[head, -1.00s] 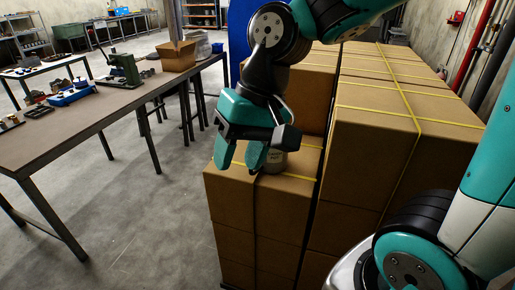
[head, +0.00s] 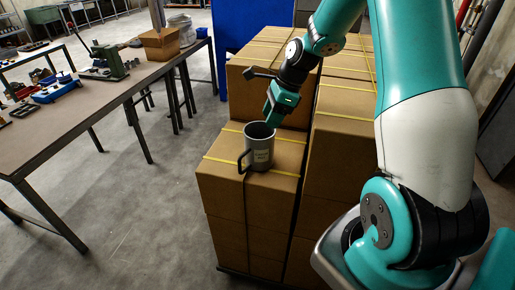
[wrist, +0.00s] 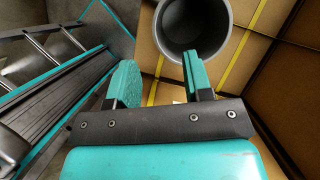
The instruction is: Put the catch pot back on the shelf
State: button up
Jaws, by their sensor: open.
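The catch pot, a grey cylindrical pot (head: 260,151) with a dark side handle and a small label, stands upright on a low stack of cardboard boxes (head: 218,184). My gripper (head: 273,113) is at the pot's far side, near its rim, pointing down. In the wrist view the pot's open mouth (wrist: 193,22) is at the top and looks empty. My open fingers (wrist: 160,82) show there with nothing between them. The right finger overlaps the pot's near rim; I cannot tell whether they touch. No shelf can be clearly singled out as the pot's place.
Taller strapped boxes (head: 340,135) stand behind and right of the low stack. A long workbench (head: 85,115) with tools and an open carton (head: 163,43) runs along the left. A blue panel (head: 258,22) stands behind. Grey floor (head: 140,225) is clear between bench and boxes.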

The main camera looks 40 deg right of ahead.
aim_at(255, 148)
jog(key=shift+p+x, duration=1.75)
jog(key=shift+x, duration=2.9)
jog(key=shift+w, duration=0.1)
grip_shut()
